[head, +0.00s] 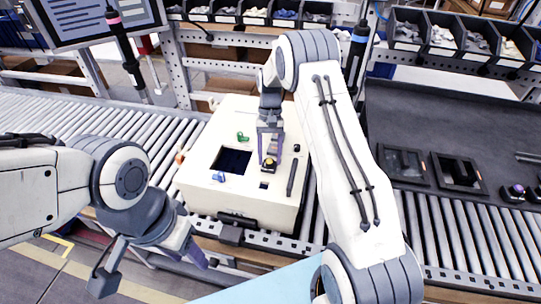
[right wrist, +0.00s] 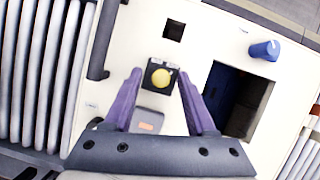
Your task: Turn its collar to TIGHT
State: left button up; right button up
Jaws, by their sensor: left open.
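Another hanging tool with a blue ring (head: 359,38) is at the upper right, partly behind my right arm. No TIGHT marking can be read on either. My right gripper (head: 270,148) is over the cream housing (head: 208,192), far from both tools. In the right wrist view its two purple fingers are apart, with a yellow button on a black block (right wrist: 161,78) between their tips; contact cannot be told. My left gripper (head: 148,264) is open and empty at the lower left, in front of the conveyor.
The housing sits on the roller conveyor (head: 465,240). It has a dark square opening (head: 232,161), a blue knob (head: 218,176), a green part (head: 243,137) and a black handle (head: 291,178). Part bins (head: 408,30) line the back. A dark bench with framed parts (head: 404,166) is at right.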

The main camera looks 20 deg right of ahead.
jog(key=shift+w, duration=0.1)
jog(key=shift+w+r, duration=0.15)
jog(key=shift+r, duration=0.1)
jog(key=b+v, duration=0.2)
jog(key=v, duration=0.8)
jog(key=shift+b, duration=0.35)
jog(key=shift+a, duration=0.1)
